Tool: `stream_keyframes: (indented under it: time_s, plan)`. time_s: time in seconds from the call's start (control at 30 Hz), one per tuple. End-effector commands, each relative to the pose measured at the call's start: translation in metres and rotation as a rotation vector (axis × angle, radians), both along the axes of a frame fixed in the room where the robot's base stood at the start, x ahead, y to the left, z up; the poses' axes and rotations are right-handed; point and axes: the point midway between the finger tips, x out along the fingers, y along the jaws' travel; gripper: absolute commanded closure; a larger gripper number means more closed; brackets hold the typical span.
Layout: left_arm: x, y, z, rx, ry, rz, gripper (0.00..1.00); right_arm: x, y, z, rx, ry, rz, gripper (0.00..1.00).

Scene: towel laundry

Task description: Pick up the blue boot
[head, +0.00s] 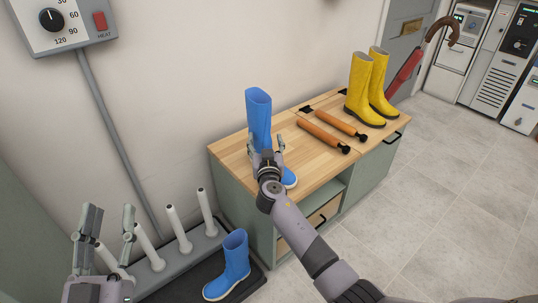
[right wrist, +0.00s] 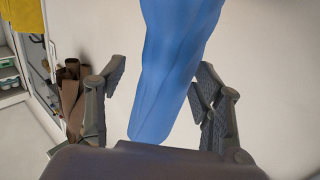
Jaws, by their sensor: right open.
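One blue boot (head: 259,111) stands upright on the wooden top of the bench. My right gripper (head: 266,143) is at its shaft, with the fingers spread to either side. In the right wrist view the boot shaft (right wrist: 172,70) is between the open fingers of my right gripper (right wrist: 162,82). A gap shows on the left side; the right finger is close, and I cannot tell whether it touches. My arm hides part of the boot's lower half. A second blue boot (head: 232,262) stands on the dark mat below. My left gripper (head: 108,222) is open and empty at lower left.
A rack with upright white pegs (head: 182,236) stands by the wall on the left, close to my left gripper. Clear tiled floor (head: 450,180) lies at right.

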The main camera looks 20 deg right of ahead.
Motion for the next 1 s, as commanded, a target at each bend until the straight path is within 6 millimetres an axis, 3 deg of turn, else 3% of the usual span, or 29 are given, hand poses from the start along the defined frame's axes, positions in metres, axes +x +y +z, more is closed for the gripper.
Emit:
stream_keyframes:
  time_s: [0.17,1.0]
  plan:
    - [0.0001,0.0000,-0.0001,0.000,0.001,0.000,0.60,-0.0003,0.0001,0.0002,0.000,0.000,0.000,0.43]
    - [0.0004,-0.0001,-0.0005,0.001,0.003,0.000,0.60,-0.0007,-0.0011,-0.0009,-0.002,0.003,-0.003,0.99]
